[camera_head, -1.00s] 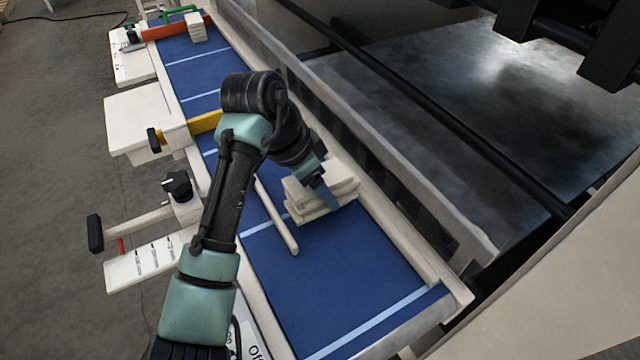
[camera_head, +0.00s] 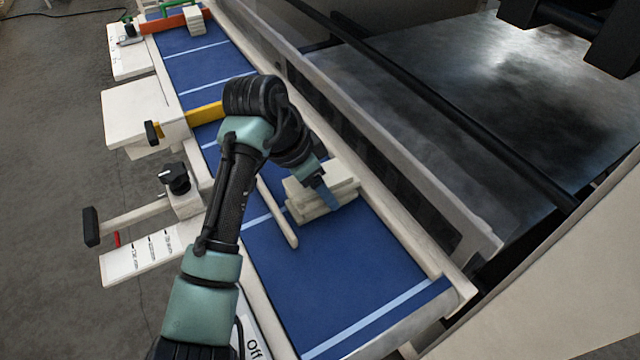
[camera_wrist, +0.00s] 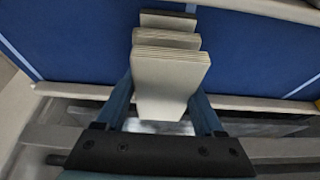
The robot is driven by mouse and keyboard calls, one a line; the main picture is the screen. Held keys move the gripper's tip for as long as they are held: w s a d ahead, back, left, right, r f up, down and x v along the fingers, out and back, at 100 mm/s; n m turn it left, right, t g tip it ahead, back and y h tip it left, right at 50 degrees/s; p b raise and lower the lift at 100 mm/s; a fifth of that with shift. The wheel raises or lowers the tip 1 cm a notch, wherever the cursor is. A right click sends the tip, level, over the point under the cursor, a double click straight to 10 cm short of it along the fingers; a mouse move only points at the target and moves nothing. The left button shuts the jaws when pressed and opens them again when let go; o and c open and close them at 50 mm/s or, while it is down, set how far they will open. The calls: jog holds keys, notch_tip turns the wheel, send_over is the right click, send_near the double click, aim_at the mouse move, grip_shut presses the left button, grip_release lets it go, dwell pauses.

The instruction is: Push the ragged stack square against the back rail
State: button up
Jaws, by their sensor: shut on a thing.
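The ragged stack (camera_head: 345,172) of pale cream flat pieces sits on the blue belt (camera_head: 330,270), with its layers offset from each other. My gripper (camera_head: 326,198) reaches down onto it, a blue finger showing against its near side. In the wrist view, my gripper (camera_wrist: 165,98) has a finger on each side of the stack (camera_wrist: 170,68) and is shut on it. The stepped edges of several layers show there. The pale back rail (camera_head: 415,250) runs along the belt's right side, close to the stack; I cannot tell whether they touch.
A pale rod (camera_head: 278,213) lies left of the stack. A yellow bar (camera_head: 205,114) and an orange bar (camera_head: 170,24) cross the belt farther away, with another small pale stack (camera_head: 194,20) at the far end. The near belt is clear. Dark machinery stands right.

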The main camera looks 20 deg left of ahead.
jog(key=shift+w+d+r, duration=0.1)
jog(key=shift+w+d, duration=0.5)
jog(key=shift+w, duration=0.2)
dwell(1.6)
jog(key=shift+s+a+p, duration=0.1)
jog(key=shift+s+p, duration=0.1)
jog(key=shift+p, duration=0.15)
dwell(0.3)
jog(key=o, duration=1.4)
jog(key=shift+f, duration=0.2)
jog(key=shift+a+r, duration=0.1)
jog(key=v, duration=1.3)
jog(key=shift+s, duration=0.1)
